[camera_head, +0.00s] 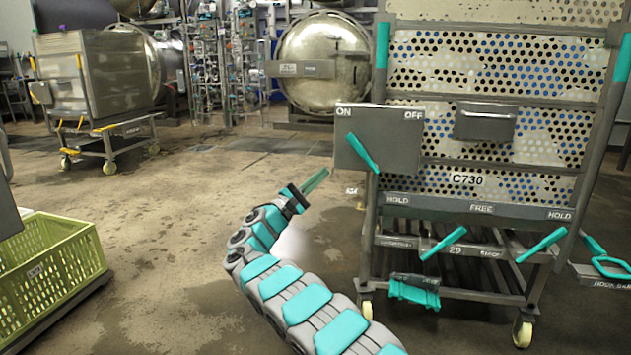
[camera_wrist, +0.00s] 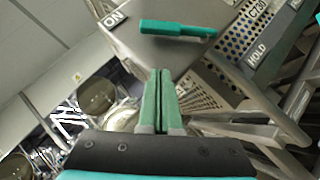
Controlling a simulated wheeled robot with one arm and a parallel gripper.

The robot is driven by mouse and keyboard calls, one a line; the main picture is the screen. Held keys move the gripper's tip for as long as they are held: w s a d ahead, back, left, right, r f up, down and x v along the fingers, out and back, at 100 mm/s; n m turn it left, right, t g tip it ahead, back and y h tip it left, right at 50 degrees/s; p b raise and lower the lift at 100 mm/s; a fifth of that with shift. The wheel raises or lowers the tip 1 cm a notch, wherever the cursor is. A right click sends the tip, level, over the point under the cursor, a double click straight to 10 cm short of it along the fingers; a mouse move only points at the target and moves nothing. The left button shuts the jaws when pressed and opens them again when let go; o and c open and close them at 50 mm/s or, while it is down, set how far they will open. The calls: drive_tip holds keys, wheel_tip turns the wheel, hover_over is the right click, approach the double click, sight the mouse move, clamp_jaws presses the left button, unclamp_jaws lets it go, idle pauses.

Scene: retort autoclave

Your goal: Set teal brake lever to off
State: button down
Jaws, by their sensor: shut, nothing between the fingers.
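The teal brake lever (camera_head: 362,153) sits on a grey box marked ON at left and OFF at right, on the left side of the perforated cart. It slants, its upper end toward the ON side and its lower end down to the right. In the wrist view the lever (camera_wrist: 177,29) lies across the box (camera_wrist: 150,50), beyond my fingertips. My gripper (camera_head: 315,181) is left of and below the lever, apart from it. Its green fingers (camera_wrist: 160,85) are together with nothing between them.
The cart (camera_head: 480,182) marked C730 stands on casters, with more teal handles (camera_head: 443,243) on its lower rails. A yellow-green crate (camera_head: 50,265) is at left. Another cart (camera_head: 95,75) and round autoclave doors (camera_head: 322,60) stand behind. The floor left of the cart is clear.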

sight(363, 153)
drive_tip(key=w+d+r, duration=0.1)
drive_tip(key=d+r, duration=0.4)
drive_tip(key=d, duration=0.2)
drive_tip(key=shift+w+b, duration=0.3)
drive_tip(key=shift+w, duration=0.1)
drive_tip(key=shift+r, duration=0.15)
